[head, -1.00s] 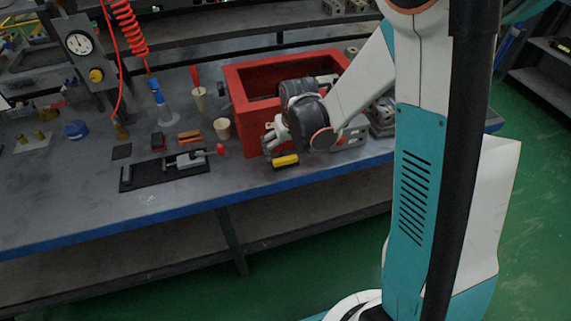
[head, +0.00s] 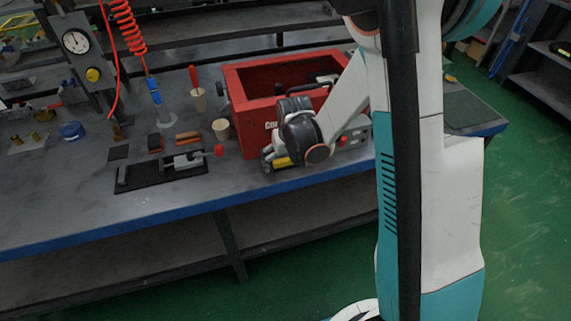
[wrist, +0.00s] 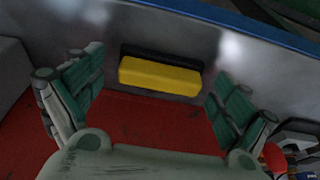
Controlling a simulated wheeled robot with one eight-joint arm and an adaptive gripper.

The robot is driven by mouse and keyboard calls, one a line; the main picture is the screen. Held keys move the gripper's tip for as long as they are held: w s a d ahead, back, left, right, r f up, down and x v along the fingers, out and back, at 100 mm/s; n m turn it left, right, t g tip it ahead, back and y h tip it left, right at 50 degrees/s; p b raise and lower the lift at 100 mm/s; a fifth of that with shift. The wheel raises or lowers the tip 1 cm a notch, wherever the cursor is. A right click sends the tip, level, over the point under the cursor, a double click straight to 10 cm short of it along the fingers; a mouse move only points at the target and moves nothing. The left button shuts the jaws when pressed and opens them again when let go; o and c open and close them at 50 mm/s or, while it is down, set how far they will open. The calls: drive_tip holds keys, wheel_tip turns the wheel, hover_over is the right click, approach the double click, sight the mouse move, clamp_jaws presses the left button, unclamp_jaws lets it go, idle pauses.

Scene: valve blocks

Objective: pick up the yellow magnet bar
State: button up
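The yellow magnet bar (head: 284,162) lies on the grey bench in front of the red box, near the blue front edge. In the wrist view the yellow bar (wrist: 160,76) has a black strip along its far side. My gripper (wrist: 158,84) is open, with one green-padded finger left of the bar and one right of it. There is a gap on both sides, and nothing is held. In the head view my gripper (head: 274,158) is low over the bar and hides part of it.
The red box (head: 252,140) stands right behind the bar, and red also fills the lower wrist view (wrist: 150,122). A black plate with a clamp (head: 160,172) lies to the left. A beige cup (head: 221,129) stands left of the box. The bench's blue edge (head: 255,190) is close in front.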

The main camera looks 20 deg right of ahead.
sight(285, 159)
drive_tip(key=c, duration=0.8)
drive_tip(key=shift+c, duration=0.2)
wheel_tip(285, 159, up, 20)
drive_tip(key=p, duration=0.7)
drive_tip(key=o, duration=0.6)
drive_tip(key=c, duration=0.3)
drive_tip(key=shift+a, duration=0.1)
drive_tip(key=shift+c, duration=0.2)
